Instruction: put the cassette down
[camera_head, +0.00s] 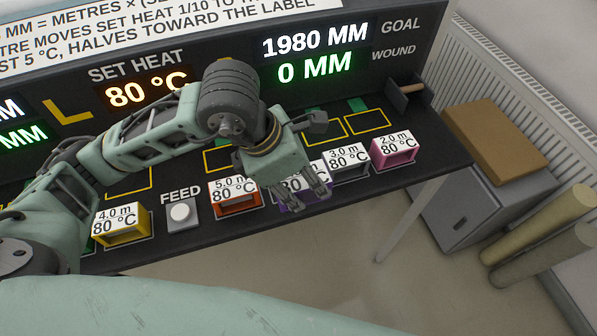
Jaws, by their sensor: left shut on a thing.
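My left gripper (318,187) reaches down from the left and is shut on a purple cassette (291,206) near the front edge of the dark bench. The gripper hides much of this cassette and its label; 80 °C can be partly read. I cannot tell whether the cassette touches the bench. To its left stands an orange cassette (236,207) marked 5.0 m, and further left a yellow one (122,234) marked 4.0 m. To its right stand a grey cassette (349,173) marked 3.0 m and a pink one (393,162) marked 2.0 m. My right gripper is out of view.
The dark bench (420,168) has several yellow outlined spots (366,122) behind the cassettes. A FEED button (180,211) sits between yellow and orange. The panel shows set heat 80 °C (147,89), goal 1980 MM and wound 0 MM. A grey cabinet (470,205) with a cardboard box (497,139) stands right.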

